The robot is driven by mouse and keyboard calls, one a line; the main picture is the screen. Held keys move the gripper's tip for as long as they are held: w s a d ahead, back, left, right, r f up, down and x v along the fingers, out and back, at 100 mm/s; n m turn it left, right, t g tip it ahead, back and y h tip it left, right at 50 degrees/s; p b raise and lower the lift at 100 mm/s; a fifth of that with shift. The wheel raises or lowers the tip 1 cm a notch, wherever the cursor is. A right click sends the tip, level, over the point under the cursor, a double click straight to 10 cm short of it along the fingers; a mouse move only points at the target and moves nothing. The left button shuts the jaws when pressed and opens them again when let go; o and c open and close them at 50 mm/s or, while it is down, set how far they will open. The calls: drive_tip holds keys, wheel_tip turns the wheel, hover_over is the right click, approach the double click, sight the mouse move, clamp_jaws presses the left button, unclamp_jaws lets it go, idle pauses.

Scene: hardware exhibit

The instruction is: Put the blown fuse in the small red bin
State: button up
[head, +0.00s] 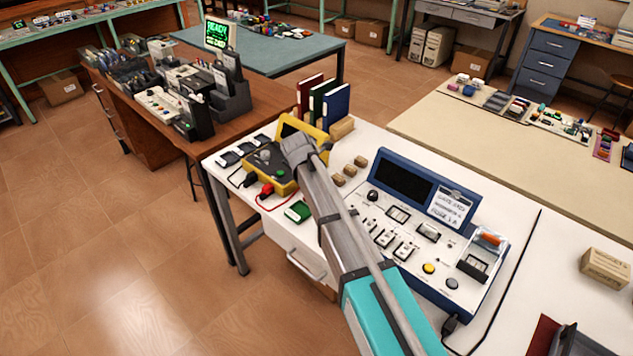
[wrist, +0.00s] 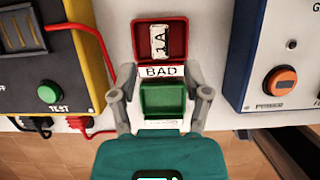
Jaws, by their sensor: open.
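The small red bin (wrist: 180,47), labelled BAD, stands on the white bench at the top middle of the wrist view. A pale fuse (wrist: 160,42) marked 1A appears to lie inside it. My gripper (wrist: 160,84) is open and empty, its fingers spread above and to either side of the small green bin (wrist: 163,100). The green bin looks empty; its front label is mostly covered. It also shows in the head view (head: 298,211). The red bin is not visible in the head view, where my arm crosses the bench.
A yellow tester (wrist: 45,70) with a green TEST button and red and black leads stands on the left. A blue-edged console (head: 425,225) stands on the right. Books (head: 325,100) and small wooden blocks (head: 345,175) are behind. The bench's front edge is close.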

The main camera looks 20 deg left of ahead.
drive_tip(key=p+v, duration=0.6)
drive_tip(key=v, duration=0.1)
drive_tip(key=shift+r, duration=0.15)
drive_tip(key=shift+s, duration=0.1)
idle(1.0)
